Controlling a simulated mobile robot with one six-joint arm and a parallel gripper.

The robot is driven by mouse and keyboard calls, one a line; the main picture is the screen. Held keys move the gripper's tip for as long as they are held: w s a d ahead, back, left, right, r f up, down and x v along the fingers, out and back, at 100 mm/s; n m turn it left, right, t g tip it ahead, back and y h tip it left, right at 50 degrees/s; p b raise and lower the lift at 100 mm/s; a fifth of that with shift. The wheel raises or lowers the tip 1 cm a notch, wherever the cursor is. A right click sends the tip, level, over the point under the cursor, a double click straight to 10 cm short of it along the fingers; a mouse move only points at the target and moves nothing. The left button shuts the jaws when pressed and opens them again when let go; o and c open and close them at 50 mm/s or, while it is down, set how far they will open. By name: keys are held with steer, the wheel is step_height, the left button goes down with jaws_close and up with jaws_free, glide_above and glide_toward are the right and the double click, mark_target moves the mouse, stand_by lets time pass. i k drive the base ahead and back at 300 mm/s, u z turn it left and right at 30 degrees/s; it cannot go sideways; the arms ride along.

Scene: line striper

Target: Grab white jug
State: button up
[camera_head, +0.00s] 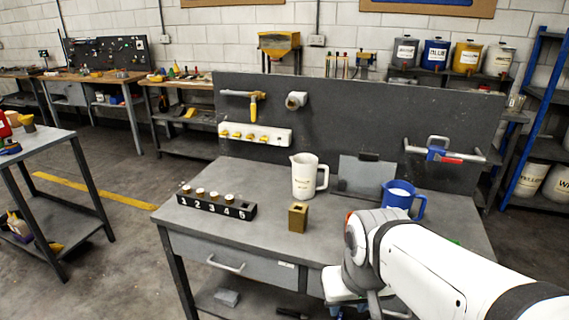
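The white jug (305,178) stands upright on the grey workbench (270,232), near the bench's back panel. Its spout points left and its handle right. My white arm reaches in from the lower right, to the right of and nearer than the jug. My gripper (352,304) is only partly visible below the arm's wrist, at the bench's front edge, well apart from the jug. Its fingertips are hidden or cut off by the bottom of the picture.
A small brass block (298,217) stands just in front of the jug. A black numbered rack (216,204) with several cork-topped items lies to the left. A blue jug (398,197) stands to the right, close behind my arm.

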mark_target(305, 166)
steer(key=i, duration=1)
steer(key=z, duration=0.05)
